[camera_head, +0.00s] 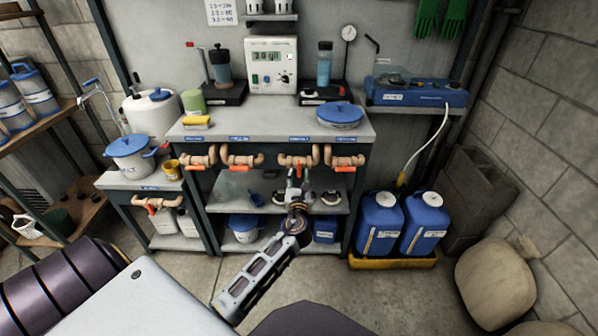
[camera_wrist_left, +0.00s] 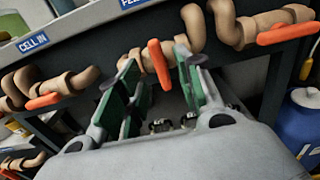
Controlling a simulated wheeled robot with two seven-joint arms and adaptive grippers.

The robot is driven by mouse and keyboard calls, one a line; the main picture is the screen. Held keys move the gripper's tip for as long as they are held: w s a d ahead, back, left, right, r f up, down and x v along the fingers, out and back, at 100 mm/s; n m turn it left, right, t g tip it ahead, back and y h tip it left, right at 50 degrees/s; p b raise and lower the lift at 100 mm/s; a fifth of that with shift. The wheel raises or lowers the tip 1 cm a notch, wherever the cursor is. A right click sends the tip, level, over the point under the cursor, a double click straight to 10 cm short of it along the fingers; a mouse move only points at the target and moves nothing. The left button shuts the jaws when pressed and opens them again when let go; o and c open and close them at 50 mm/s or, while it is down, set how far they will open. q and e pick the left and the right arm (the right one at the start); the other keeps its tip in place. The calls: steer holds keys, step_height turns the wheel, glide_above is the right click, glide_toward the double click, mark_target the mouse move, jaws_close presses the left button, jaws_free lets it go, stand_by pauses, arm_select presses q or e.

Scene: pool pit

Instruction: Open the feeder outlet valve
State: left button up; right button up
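The valve (camera_head: 312,159) in front of my left gripper is a tan pipe fitting under the bench edge, third from the left in the head view. Its orange handle (camera_wrist_left: 160,62) stands crosswise to the pipe in the left wrist view. The label above it is too small or cut off to read. My left gripper (camera_head: 297,181) is open in front of this valve. In the left wrist view its green-padded fingers (camera_wrist_left: 160,88) stand either side of the handle's line; I cannot tell whether they touch it. My right gripper is not in view.
Neighbouring valves (camera_head: 240,160) and (camera_head: 346,162) sit close on both sides, their orange handles lying along the pipes. The bench top (camera_head: 260,123) overhangs them. Blue jugs (camera_head: 379,222) stand in a yellow tray at right. A lower shelf (camera_head: 229,205) lies beneath.

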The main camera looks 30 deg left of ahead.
mark_target(299, 169)
arm_select(q)
steer(key=x, duration=0.2)
steer(key=shift+w+a, duration=0.2)
steer(key=shift+w, duration=0.1)
steer(key=shift+w+a, duration=0.35)
steer(key=shift+w, duration=0.25)
steer(key=shift+w+a, duration=0.1)
steer(key=shift+w, duration=0.05)
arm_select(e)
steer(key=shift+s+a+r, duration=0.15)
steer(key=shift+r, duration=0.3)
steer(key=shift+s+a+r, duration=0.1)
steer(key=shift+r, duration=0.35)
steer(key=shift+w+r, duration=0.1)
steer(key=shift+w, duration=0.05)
arm_select(q)
steer(key=shift+c, duration=0.2)
steer(key=c, duration=0.5)
jaws_close()
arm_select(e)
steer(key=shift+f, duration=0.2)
